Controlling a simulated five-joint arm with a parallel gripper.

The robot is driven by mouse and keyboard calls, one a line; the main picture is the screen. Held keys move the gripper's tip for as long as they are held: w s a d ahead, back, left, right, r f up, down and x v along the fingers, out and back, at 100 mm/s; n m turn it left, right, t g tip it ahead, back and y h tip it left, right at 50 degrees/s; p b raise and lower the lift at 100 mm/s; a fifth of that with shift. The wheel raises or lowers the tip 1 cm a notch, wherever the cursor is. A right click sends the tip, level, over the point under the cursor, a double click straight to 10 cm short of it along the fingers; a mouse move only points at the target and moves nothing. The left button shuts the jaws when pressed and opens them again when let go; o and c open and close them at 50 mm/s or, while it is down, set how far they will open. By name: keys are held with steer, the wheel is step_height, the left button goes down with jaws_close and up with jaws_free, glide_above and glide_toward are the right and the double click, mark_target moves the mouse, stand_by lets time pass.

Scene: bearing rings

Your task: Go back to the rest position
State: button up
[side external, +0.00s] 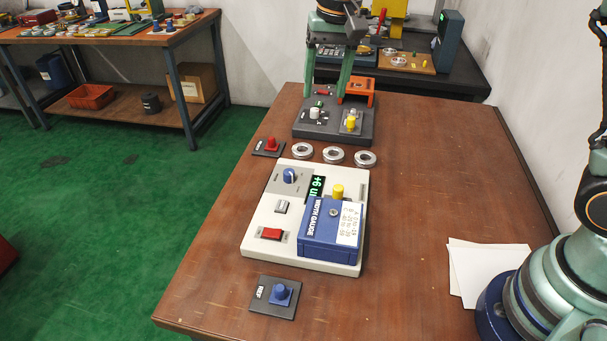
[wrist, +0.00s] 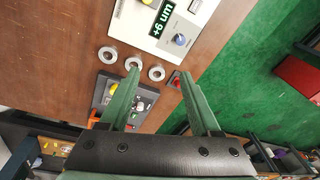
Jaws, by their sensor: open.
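My gripper (side external: 326,92) is open and empty at the far part of the table, its two green fingers pointing down over or near a black fixture (side external: 334,129) with white and yellow knobs. The wrist view shows the same gripper (wrist: 159,73) with its fingers wide apart. Three metal bearing rings, left (side external: 302,150), middle (side external: 333,155) and right (side external: 365,158), lie in a row between the fixture and the width gauge (side external: 250,247). The gauge has a blue box (side external: 318,243), a yellow knob and a green display reading "+6 um". The fixture's surface is partly hidden by my fingers in the wrist view.
A red button (side external: 271,143) on a dark plate sits left of the rings. A blue button (side external: 281,292) sits at the front. White papers (side external: 488,272) lie at the right. An orange part (side external: 358,87) stands behind the fixture. The table's left and right sides are mostly clear.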

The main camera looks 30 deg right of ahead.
steer(key=s+d+n+t, duration=0.2)
steer(key=s+d, duration=0.3)
steer(key=s, duration=0.4)
steer(key=s+d+r+n+t, duration=0.1)
steer(key=s+d+n+t, duration=0.1)
steer(key=s+d, duration=0.3)
steer(key=s, duration=0.3)
steer(key=shift+s+n, duration=0.4)
